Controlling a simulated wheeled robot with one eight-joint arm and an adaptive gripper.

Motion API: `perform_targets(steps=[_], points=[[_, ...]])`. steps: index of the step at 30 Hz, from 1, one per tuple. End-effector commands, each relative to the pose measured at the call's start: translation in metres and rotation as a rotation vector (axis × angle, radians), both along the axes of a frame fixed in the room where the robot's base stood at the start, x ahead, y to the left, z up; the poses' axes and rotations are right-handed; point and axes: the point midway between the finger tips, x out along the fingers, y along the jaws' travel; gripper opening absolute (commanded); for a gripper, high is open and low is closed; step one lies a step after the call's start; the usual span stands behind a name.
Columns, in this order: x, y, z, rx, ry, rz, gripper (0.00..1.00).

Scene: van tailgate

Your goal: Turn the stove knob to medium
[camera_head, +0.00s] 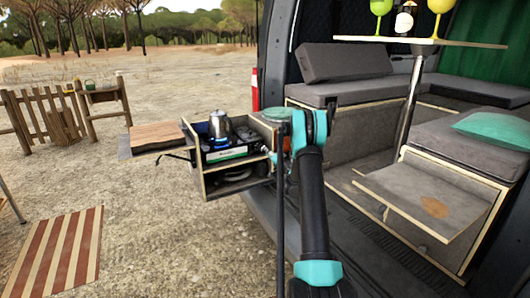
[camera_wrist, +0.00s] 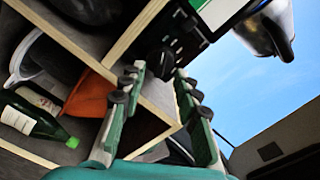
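The stove (camera_head: 224,153) sits on top of a pull-out wooden box beside the van, with a silver pot (camera_head: 221,126) on it and a blue flame below the pot. In the wrist view the black stove knob (camera_wrist: 160,62) is on the dark stove front (camera_wrist: 185,35), just beyond and between the fingertips. My gripper (camera_wrist: 160,71) is open, with its two green fingers apart on either side of the knob. I cannot tell whether they touch it. The knob's mark is not readable. In the head view my arm hides the fingers and the knob.
The wooden box (camera_head: 232,185) has open shelves below the stove. In the wrist view they hold a green bottle (camera_wrist: 35,118) and an orange cloth-like thing (camera_wrist: 88,92). The pot (camera_wrist: 268,28) overhangs at the upper right. Van seats and a table pole stand to the right.

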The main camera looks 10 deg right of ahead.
Motion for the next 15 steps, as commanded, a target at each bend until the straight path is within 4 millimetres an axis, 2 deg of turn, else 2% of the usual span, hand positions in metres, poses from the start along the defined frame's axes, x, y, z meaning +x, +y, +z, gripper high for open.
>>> perform_targets(steps=[6, 15], points=[[0.024, 0.006, 0.0, 0.0, 0.001, 0.001, 0.32], [0.029, 0.008, 0.0, 0.0, 0.0, 0.0, 0.32]])
